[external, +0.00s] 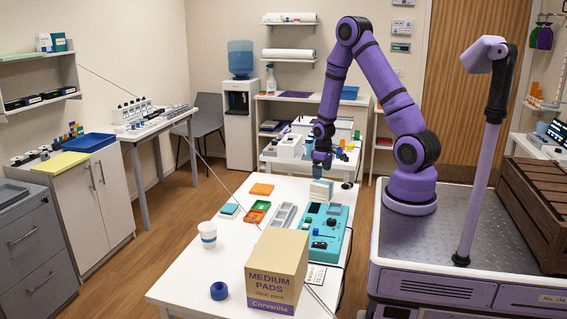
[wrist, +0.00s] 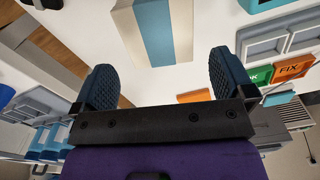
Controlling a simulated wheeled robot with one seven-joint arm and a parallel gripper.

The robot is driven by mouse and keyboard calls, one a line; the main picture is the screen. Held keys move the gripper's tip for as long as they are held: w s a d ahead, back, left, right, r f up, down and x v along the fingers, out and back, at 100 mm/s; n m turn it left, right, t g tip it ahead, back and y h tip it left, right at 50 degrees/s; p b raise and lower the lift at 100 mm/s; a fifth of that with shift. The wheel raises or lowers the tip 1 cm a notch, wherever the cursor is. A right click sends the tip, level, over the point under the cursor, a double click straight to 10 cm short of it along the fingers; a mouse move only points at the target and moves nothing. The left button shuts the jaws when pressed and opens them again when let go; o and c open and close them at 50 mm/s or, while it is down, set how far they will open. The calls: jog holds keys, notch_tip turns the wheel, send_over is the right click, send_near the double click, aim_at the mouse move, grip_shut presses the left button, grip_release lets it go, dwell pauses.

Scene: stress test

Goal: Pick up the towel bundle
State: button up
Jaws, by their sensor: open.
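The towel bundle (external: 321,191) is a cream block with a blue band, standing on the white table near its far right end. In the wrist view the towel bundle (wrist: 155,32) lies beyond my fingertips, roughly centred between them and cut off by the top edge. My gripper (external: 322,163) points down just above the bundle in the external view. In the wrist view my gripper (wrist: 163,78) shows two dark ridged fingers wide apart with nothing between them. I see no contact with the bundle.
A teal device (external: 325,232) stands close in front of the bundle, with a grey tray (external: 283,214) left of it. Orange and green bins (external: 257,211), a white cup (external: 208,234), a blue ring (external: 219,291) and a tall carton (external: 276,272) share the table.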

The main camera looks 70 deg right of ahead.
aim_at(322, 182)
jog(key=shift+s+f, duration=0.15)
jog(key=shift+f, duration=3.35)
jog(key=shift+c, duration=0.5)
jog(key=c, duration=0.6)
